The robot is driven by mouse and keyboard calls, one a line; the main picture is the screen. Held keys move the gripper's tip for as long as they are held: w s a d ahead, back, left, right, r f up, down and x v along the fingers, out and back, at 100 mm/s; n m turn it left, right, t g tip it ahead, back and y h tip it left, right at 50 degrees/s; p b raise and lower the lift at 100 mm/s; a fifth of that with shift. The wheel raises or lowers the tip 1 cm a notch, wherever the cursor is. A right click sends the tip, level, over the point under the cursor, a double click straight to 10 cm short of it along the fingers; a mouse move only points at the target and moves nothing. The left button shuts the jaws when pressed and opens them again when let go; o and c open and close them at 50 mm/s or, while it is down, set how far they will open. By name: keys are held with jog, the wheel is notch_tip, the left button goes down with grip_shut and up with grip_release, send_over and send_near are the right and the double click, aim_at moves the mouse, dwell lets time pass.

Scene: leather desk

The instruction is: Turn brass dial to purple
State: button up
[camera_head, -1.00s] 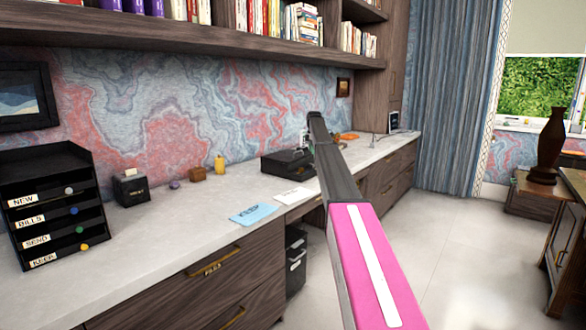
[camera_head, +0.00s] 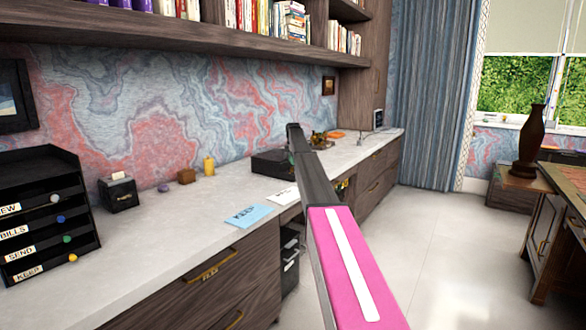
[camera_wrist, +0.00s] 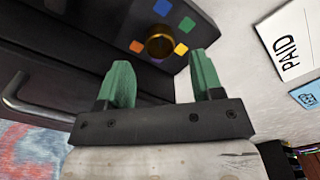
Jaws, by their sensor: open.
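The brass dial (camera_wrist: 160,42) is round and sits on the black face of a box in the wrist view. The dial appears between and beyond the fingertips; I see no contact. In the head view the black box (camera_head: 270,163) is partly behind my arm and the dial cannot be made out.
A white PAID sheet (camera_wrist: 290,45) and a blue sheet (camera_wrist: 308,96) lie beside the box. A metal handle (camera_wrist: 22,95) is at left in the wrist view.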

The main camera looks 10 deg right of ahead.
aim_at(293, 169)
jog(key=shift+f, duration=2)
jog(key=c, duration=0.9)
